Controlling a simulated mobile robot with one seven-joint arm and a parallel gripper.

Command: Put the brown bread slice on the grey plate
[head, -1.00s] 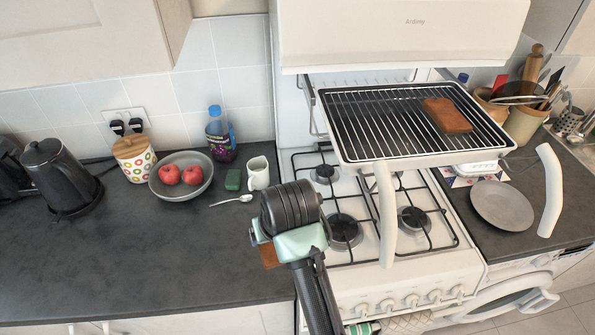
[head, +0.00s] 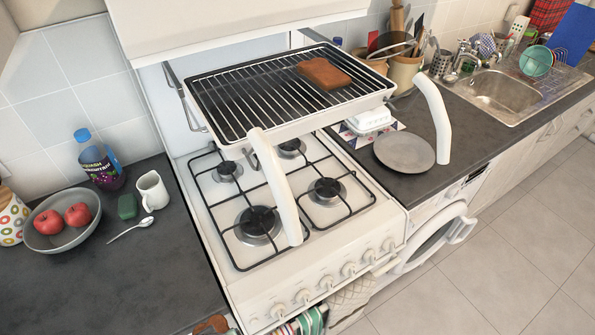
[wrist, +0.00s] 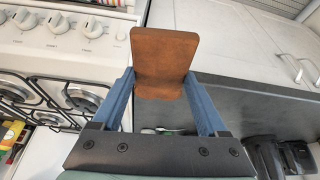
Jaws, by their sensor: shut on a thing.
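A brown bread slice (wrist: 162,62) is held between the two blue fingers of my gripper (wrist: 160,84) in the wrist view. In the head view a brown piece of it (head: 212,325) shows at the bottom edge, in front of the cooker, and the gripper itself is mostly out of frame. A second brown slice (head: 324,73) lies on the rack of the raised grill pan. The grey plate (head: 405,152) lies empty on the dark counter right of the cooker, apart from my gripper.
The grill pan (head: 240,105) juts out above the hob (head: 262,215), with white handles (head: 433,118) hanging in front. A white butter dish (head: 370,120) stands behind the plate. A sink (head: 508,95) is farther right. A bowl of apples (head: 62,232) and a jug (head: 152,190) stand left.

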